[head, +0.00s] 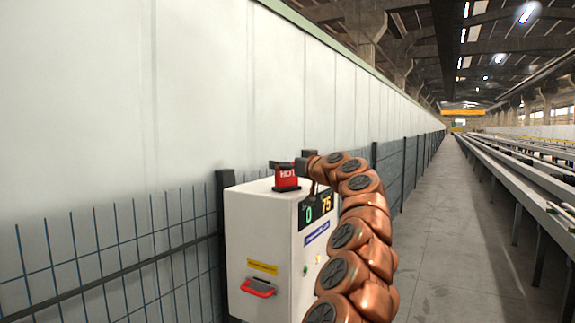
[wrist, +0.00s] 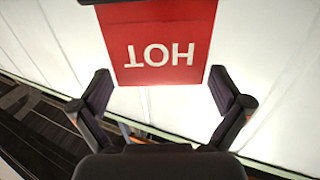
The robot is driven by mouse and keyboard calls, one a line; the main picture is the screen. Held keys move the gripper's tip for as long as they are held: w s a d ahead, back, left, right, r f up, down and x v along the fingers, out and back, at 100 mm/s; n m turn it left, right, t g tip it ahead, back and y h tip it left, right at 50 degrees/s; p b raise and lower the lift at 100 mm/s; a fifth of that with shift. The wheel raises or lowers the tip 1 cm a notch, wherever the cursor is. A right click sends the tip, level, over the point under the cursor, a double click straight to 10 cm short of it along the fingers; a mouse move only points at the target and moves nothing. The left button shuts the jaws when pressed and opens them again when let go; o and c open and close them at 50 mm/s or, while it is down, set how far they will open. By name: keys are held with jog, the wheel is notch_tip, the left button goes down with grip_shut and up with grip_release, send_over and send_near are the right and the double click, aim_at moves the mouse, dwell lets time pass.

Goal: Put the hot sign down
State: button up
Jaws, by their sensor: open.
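The hot sign (head: 287,181) is red with white lettering and a dark top. In the head view it appears to stand upright on top of the white cabinet (head: 262,230). In the wrist view the red sign (wrist: 158,45) shows upside down at the top, and its lower edge there is cut across the gap ahead of my fingers. My gripper (wrist: 160,76) is open, with one finger on either side of the sign and visible gaps to it. In the head view my gripper (head: 308,158) is small, dark and close to the sign, partly hidden by my arm.
The cabinet has a display reading 0 and 75, a red handle (head: 258,287) and a yellow label. A mesh fence (head: 120,255) and pale wall panels stand behind it. A long runout table (head: 520,170) is on the right, with clear floor (head: 440,240) between.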

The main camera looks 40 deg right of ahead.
jog(key=shift+r, duration=0.25)
jog(key=shift+s+f, duration=0.15)
jog(key=shift+s, duration=0.1)
jog(key=shift+s+a+b, duration=0.15)
jog(key=shift+s+b, duration=0.25)
jog(key=shift+s, duration=0.3)
jog(key=shift+s+a+b, duration=0.1)
jog(key=shift+s+b, duration=0.25)
jog(key=shift+s, duration=0.3)
jog(key=s+b, duration=0.2)
jog(key=s, duration=0.6)
jog(key=shift+s+a, duration=0.35)
jog(key=shift+s, duration=0.05)
jog(key=shift+a, duration=0.1)
